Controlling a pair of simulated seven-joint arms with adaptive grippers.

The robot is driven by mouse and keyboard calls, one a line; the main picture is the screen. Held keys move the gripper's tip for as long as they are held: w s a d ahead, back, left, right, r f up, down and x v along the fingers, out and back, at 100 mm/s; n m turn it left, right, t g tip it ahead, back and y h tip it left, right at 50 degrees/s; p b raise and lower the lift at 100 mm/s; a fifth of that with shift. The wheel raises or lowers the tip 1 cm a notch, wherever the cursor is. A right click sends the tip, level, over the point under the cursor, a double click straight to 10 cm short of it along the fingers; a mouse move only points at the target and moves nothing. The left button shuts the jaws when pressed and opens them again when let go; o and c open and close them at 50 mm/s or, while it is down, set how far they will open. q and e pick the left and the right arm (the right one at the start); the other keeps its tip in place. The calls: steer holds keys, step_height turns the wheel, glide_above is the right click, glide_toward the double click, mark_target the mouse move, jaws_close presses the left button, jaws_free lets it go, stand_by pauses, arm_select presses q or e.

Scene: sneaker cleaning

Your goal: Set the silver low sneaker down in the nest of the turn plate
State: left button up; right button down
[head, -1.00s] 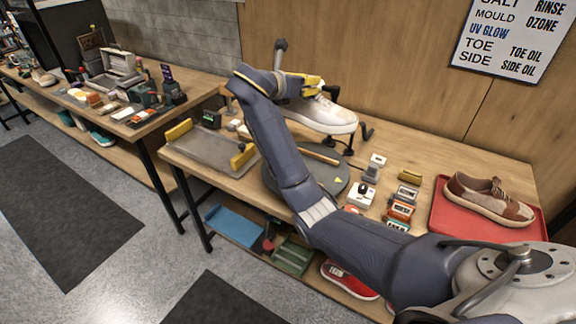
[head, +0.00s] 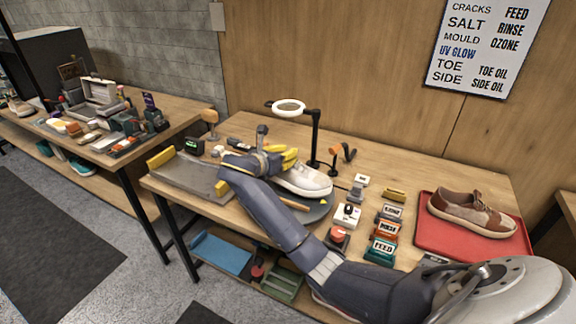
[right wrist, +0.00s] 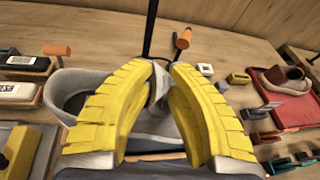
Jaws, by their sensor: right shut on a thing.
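The silver low sneaker (head: 304,180) is light grey with a white sole, over the dark round turn plate (head: 318,211) in the head view. The sneaker looks level and low over the plate. I cannot tell whether its sole touches the plate, and the nest is hidden by the shoe and arm. My left gripper is not in view.
A ring lamp (head: 289,107) on a black stand rises behind the plate. A grey tray (head: 190,174) is to the left. Labelled blocks (head: 387,229) stand to the right, then a red tray (head: 440,236) with a brown sneaker (head: 470,211).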

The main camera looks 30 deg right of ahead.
steer(key=shift+f, duration=2.2)
steer(key=c, duration=1.3)
jaws_free()
steer(key=v, duration=1.2)
